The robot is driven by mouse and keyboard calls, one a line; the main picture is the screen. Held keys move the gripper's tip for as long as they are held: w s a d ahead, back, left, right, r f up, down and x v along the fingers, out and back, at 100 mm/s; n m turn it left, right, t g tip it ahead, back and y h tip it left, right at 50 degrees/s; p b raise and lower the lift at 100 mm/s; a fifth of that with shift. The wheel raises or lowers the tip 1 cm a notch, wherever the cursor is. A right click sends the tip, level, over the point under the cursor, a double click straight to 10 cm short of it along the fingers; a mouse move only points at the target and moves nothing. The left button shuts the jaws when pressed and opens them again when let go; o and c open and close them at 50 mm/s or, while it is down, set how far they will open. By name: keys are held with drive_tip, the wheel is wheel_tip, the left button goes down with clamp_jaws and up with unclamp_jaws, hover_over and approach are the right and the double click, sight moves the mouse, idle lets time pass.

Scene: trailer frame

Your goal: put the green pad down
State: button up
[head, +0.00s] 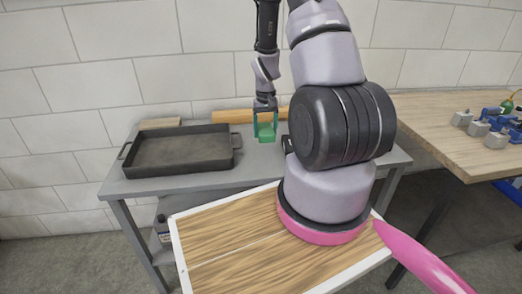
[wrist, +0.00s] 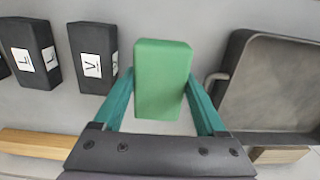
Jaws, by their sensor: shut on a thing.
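The green pad (wrist: 162,78) is a plain green block between the two teal fingers of my gripper (wrist: 161,100) in the wrist view. The fingers touch its sides, and my gripper is shut on it. In the head view my gripper (head: 265,124) points down over the grey table (head: 205,178), right of the black tray, with the pad (head: 267,141) low between the fingers. I cannot tell how far the pad is above the tabletop.
A black tray (head: 180,163) with handles stands left on the table; the wrist view shows it at right (wrist: 275,85). Black labelled blocks (wrist: 92,65) (wrist: 36,55) stand left of the pad there. A wooden bar (head: 235,116) lies along the back. A wooden bench (head: 455,135) is at right.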

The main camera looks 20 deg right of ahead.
sight(265, 156)
wheel_tip(265, 156, down, 9)
drive_tip(key=shift+r, duration=0.1)
idle(0.3)
drive_tip(key=shift+f, duration=0.2)
drive_tip(key=o, duration=1.2)
drive_tip(key=shift+o, duration=0.2)
